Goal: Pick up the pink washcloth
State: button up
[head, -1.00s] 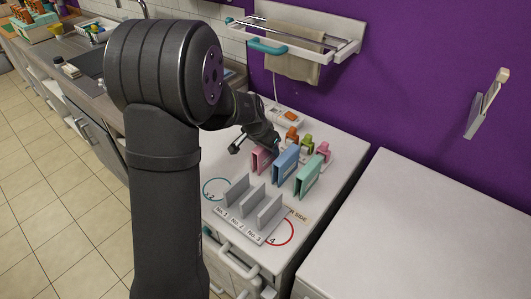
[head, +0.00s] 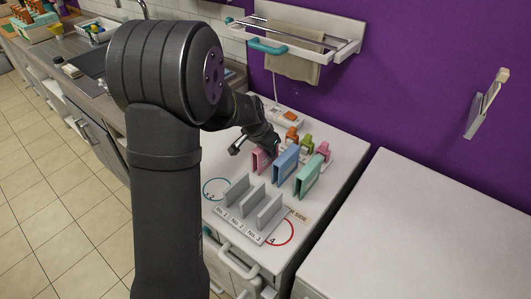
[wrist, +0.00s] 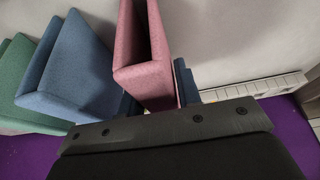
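The pink washcloth (head: 263,159) is folded and stands on edge on the white cabinet top, leftmost of three folded cloths. In the wrist view the pink washcloth (wrist: 145,55) rises at the centre, with its open fold towards the upper edge. My gripper (head: 262,148) is down at the washcloth and hides part of it. In the wrist view my gripper's dark fingers (wrist: 158,96) show on either side of the washcloth, very close to it. I cannot tell whether they press on it.
A blue cloth (head: 286,165) stands close to the right, then a green cloth (head: 309,177). A grey slotted rack (head: 252,205) is in front. Small orange, green and pink items stand behind. A wall rail (head: 300,42) carries a beige towel. A white surface at right is clear.

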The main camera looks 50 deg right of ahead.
jog(key=c, duration=0.5)
notch_tip(320, 180, up, 11)
jog(key=shift+f, duration=0.2)
jog(key=shift+o, duration=1.1)
jog(key=shift+c, duration=1.3)
jog(key=shift+r, duration=3)
